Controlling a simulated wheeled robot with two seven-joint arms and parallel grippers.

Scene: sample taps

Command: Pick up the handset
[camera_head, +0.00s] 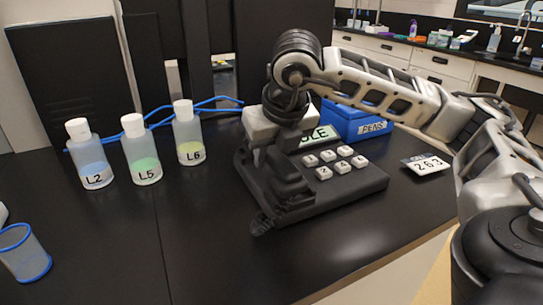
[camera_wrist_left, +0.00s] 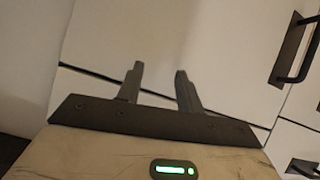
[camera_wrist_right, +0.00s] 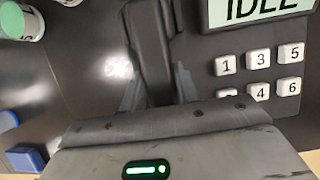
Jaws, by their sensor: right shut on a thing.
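A black desk phone (camera_head: 345,189) with white number keys and a screen stands on the black bench in the head view. Its black handset (camera_head: 284,190) lies along the left side of the base; in the right wrist view the handset (camera_wrist_right: 149,45) runs up between the fingers. My right gripper (camera_wrist_right: 158,88) is shut on the handset from above. I cannot tell whether the handset is clear of its cradle. My left gripper (camera_wrist_left: 159,85) is open and empty, seen only in its wrist view, facing pale drawers.
Bottles labelled L2 (camera_head: 92,160), L5 (camera_head: 142,157) and L6 (camera_head: 188,138) stand left of the phone beside a blue rail. A blue PENS box (camera_head: 355,122) is behind it, and a 263 card (camera_head: 426,165) lies to the right. A blue-rimmed cup (camera_head: 24,256) stands front left.

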